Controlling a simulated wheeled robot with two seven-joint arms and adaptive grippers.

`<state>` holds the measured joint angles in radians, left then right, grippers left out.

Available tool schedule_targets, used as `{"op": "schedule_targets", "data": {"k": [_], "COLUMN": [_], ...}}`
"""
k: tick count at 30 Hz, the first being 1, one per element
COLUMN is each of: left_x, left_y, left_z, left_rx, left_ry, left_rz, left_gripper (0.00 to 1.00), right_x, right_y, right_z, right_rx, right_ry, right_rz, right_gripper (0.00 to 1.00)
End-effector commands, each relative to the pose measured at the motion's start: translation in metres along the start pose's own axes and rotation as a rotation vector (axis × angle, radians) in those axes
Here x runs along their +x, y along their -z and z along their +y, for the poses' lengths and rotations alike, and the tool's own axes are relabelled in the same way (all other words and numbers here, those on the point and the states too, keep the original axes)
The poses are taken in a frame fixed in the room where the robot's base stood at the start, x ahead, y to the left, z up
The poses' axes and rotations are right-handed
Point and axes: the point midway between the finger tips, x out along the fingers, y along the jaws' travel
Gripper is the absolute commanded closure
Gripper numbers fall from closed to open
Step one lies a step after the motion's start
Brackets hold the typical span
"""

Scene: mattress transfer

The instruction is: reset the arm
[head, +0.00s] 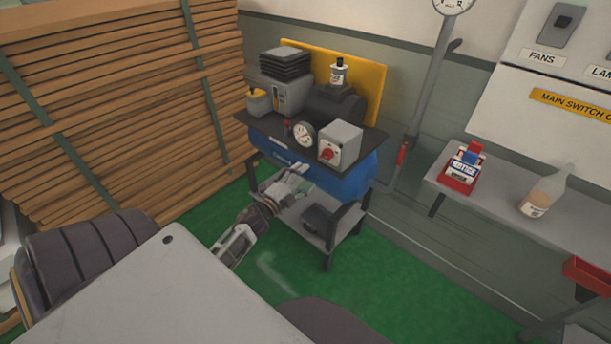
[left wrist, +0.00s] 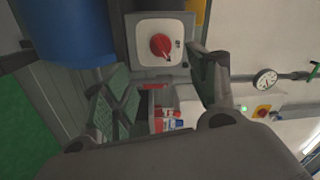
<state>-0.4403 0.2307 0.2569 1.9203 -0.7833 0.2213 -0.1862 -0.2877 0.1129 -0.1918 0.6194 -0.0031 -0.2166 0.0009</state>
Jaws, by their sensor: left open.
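My left gripper (head: 293,184) is in the middle of the head view, in front of the blue tank (head: 345,178) of the compressor stand. It is open, with nothing between its fingers. In the left wrist view the two fingers of the left gripper (left wrist: 160,95) stand wide apart. A grey switch box with a red knob (left wrist: 160,44) shows beyond the fingertips there, and it also shows on the stand's top in the head view (head: 340,144). My right gripper is not in view.
Stacked wooden boards (head: 110,100) fill the left side. A grey shelf (head: 490,197) at the right holds a red notice box (head: 463,172) and a bottle (head: 541,193). A gauge post (head: 430,90) stands behind. Green floor (head: 285,265) is clear before the stand.

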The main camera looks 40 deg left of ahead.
Motion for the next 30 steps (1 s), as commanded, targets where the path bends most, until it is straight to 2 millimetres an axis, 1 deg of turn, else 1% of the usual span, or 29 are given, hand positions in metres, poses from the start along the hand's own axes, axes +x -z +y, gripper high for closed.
{"op": "schedule_targets", "data": {"k": [22, 26, 30], "left_x": [-0.002, -0.002, -0.003], "left_y": [0.0, -0.006, -0.019], "left_z": [0.0, 0.001, 0.004], "left_rx": [-0.01, -0.037, -0.112], "left_ry": [0.0, -0.004, -0.007], "left_rz": [0.0, -0.027, -0.083], "left_gripper": [0.41, 0.41, 0.41], "right_x": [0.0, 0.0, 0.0], "right_y": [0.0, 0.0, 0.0], "right_z": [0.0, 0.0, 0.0], "right_rx": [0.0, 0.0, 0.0], "right_ry": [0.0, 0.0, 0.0], "right_rz": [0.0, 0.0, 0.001], "right_gripper": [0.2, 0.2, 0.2]}}
